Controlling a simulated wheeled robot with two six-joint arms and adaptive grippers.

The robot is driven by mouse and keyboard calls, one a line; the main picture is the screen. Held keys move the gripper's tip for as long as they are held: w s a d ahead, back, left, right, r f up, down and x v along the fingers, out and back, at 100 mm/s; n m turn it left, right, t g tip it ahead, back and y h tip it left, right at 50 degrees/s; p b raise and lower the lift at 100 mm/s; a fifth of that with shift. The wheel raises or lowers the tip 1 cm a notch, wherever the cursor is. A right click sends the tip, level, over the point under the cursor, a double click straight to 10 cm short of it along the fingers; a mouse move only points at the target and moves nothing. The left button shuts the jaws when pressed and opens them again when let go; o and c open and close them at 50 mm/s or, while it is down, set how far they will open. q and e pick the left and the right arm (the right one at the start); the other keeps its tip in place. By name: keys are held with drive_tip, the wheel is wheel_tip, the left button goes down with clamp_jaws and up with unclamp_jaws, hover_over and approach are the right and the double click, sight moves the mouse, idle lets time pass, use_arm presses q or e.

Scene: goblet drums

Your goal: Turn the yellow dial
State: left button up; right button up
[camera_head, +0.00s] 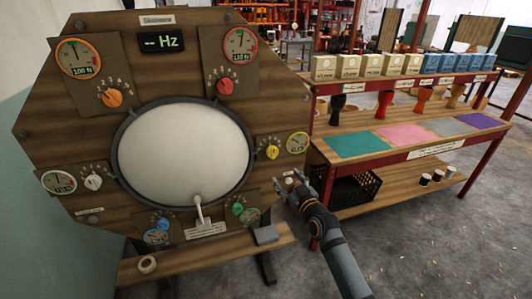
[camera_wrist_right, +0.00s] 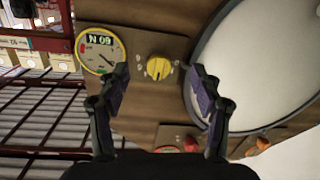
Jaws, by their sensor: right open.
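The yellow dial (camera_head: 272,152) sits on the right side of the wooden panel, beside a yellow-rimmed gauge (camera_head: 297,143). In the right wrist view the yellow dial (camera_wrist_right: 158,68) lies between and beyond the two fingers, with the yellow-rimmed gauge (camera_wrist_right: 100,50) to its left. My right gripper (camera_head: 290,187) is open in front of the panel, below and right of the dial in the head view. In the wrist view its fingers (camera_wrist_right: 160,92) stand apart and I see no contact with the dial. My left gripper is not in view.
The octagonal panel (camera_head: 75,120) holds a round white drum skin (camera_head: 180,155) and other dials: orange (camera_head: 112,98), red (camera_head: 225,86), white (camera_head: 93,182), green (camera_head: 238,208) and blue (camera_head: 163,224). A wooden shelf (camera_head: 350,121) with boxes and goblet drums stands to the right.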

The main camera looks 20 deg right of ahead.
sight(273, 153)
drive_tip(key=shift+t, duration=0.3)
drive_tip(key=w+r, duration=0.1)
drive_tip(key=w, duration=0.2)
drive_tip(key=w+a+r+b, duration=0.1)
drive_tip(key=w, duration=0.3)
drive_tip(key=w+r, duration=0.1)
drive_tip(key=w, duration=0.2)
drive_tip(key=shift+w+a+r, duration=0.3)
drive_tip(key=shift+w, duration=0.05)
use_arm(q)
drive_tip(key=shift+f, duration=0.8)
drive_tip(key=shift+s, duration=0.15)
use_arm(e)
drive_tip(key=c, duration=1.2)
